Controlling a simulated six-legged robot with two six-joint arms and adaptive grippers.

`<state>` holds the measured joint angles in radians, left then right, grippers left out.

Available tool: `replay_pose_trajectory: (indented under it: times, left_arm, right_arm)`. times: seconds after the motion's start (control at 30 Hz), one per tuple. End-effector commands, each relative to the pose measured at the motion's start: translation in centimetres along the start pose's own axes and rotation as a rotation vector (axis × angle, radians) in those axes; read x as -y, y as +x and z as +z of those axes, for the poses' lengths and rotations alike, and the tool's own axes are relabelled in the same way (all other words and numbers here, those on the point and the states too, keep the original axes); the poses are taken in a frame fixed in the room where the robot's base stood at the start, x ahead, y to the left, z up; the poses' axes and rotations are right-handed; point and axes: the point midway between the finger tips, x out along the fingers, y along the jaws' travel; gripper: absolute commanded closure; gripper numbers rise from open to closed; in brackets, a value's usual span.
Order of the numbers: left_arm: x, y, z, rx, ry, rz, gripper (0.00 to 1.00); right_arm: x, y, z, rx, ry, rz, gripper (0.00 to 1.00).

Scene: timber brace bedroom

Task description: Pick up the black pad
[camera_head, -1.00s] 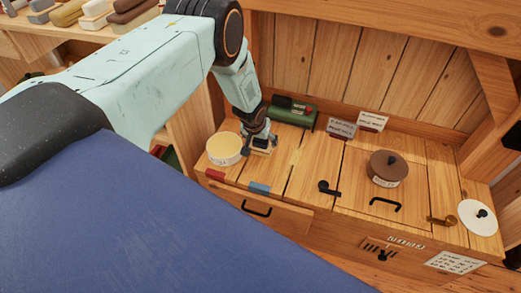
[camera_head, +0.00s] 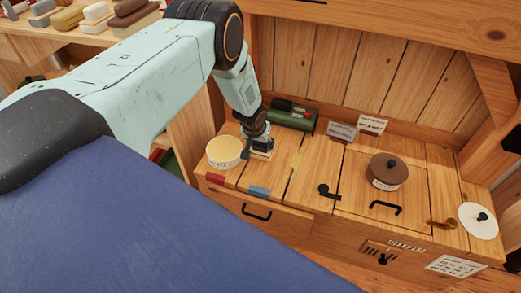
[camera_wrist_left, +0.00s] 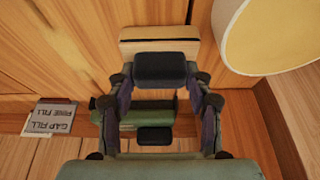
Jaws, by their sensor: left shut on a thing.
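The black pad (camera_wrist_left: 165,69) shows in the left wrist view between the two fingertips of my left gripper (camera_wrist_left: 163,78). The gripper is shut on it. Behind the pad in that view is a pale wooden block (camera_wrist_left: 159,47); I cannot tell whether the pad touches it. In the head view my left gripper (camera_head: 258,138) points down just above the block (camera_head: 260,154), beside the cream bowl, and largely hides the pad. My right gripper is out of view.
The cream bowl (camera_head: 224,152) stands close to the left of the gripper. A green box (camera_head: 292,115) is behind it. Small signs (camera_head: 342,132), a brown-lidded pot (camera_head: 387,172) and a white disc (camera_head: 479,220) are to the right. The front middle of the bench top is mostly clear.

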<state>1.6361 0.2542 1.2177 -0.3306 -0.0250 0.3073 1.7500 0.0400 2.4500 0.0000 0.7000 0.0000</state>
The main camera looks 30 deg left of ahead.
Motion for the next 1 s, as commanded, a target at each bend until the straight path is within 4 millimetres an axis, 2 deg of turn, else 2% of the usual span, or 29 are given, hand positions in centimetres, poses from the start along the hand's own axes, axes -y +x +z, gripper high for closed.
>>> replay_pose_trajectory:
  times: [0.27,0.47,0.67,1.0]
  left_arm:
    - [0.0,-0.1,-0.1,-0.001,0.000,0.000,0.89]
    - [0.0,-0.9,-0.4,-0.001,0.000,0.000,0.89]
    - [0.0,-2.7,-1.2,-0.001,0.000,0.000,0.89]
    - [0.0,-7.0,-3.0,-0.001,0.000,0.000,0.89]
  right_arm:
    - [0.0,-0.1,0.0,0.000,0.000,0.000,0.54]
    - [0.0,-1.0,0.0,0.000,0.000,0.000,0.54]
    - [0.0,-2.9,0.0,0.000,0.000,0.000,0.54]
    - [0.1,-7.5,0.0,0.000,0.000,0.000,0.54]
